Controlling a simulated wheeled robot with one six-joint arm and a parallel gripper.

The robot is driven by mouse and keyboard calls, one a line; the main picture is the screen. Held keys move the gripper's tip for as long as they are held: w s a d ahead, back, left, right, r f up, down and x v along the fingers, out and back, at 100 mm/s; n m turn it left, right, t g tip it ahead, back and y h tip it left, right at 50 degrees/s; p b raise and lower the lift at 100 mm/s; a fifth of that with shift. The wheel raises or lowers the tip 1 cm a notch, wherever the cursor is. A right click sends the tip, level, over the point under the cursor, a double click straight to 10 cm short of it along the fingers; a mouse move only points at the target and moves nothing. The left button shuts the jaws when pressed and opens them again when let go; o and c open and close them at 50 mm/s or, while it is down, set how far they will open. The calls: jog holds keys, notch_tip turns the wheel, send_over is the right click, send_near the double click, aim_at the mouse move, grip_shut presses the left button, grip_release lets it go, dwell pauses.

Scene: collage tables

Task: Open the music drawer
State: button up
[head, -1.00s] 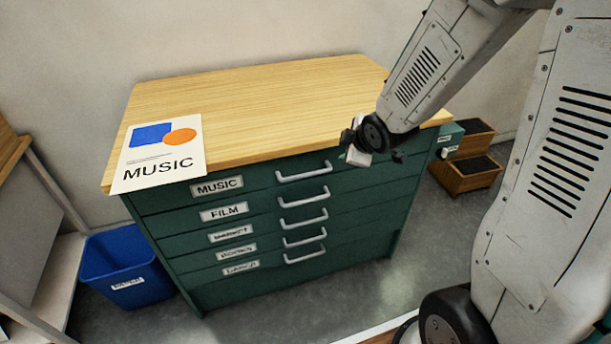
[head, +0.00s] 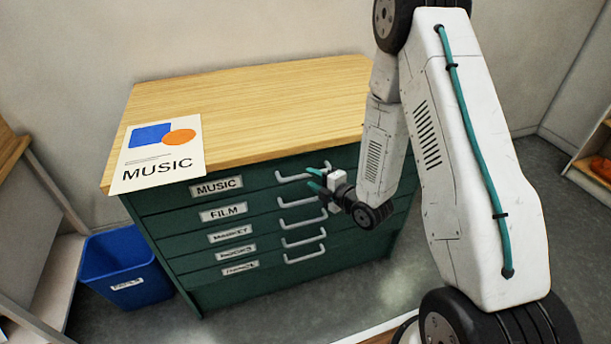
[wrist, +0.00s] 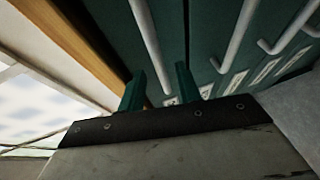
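The music drawer (head: 257,182) is the top drawer of a green cabinet. It is shut and has a white MUSIC label (head: 217,187) and a pale bar handle (head: 290,178). My gripper (head: 312,179) is at the right end of this handle, with its two teal fingers pointing at the drawer front. In the wrist view the fingers stand apart, and the top handle (wrist: 149,45) shows between them. I cannot tell whether the fingers touch the handle.
Several more drawers with like handles lie below, such as the FILM drawer (head: 257,210). The wooden top (head: 260,105) carries a MUSIC card (head: 155,160). A blue bin (head: 125,270) stands left of the cabinet. The floor in front is partly clear.

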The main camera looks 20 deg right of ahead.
aim_at(307, 176)
jog(key=shift+x, duration=2)
grip_shut()
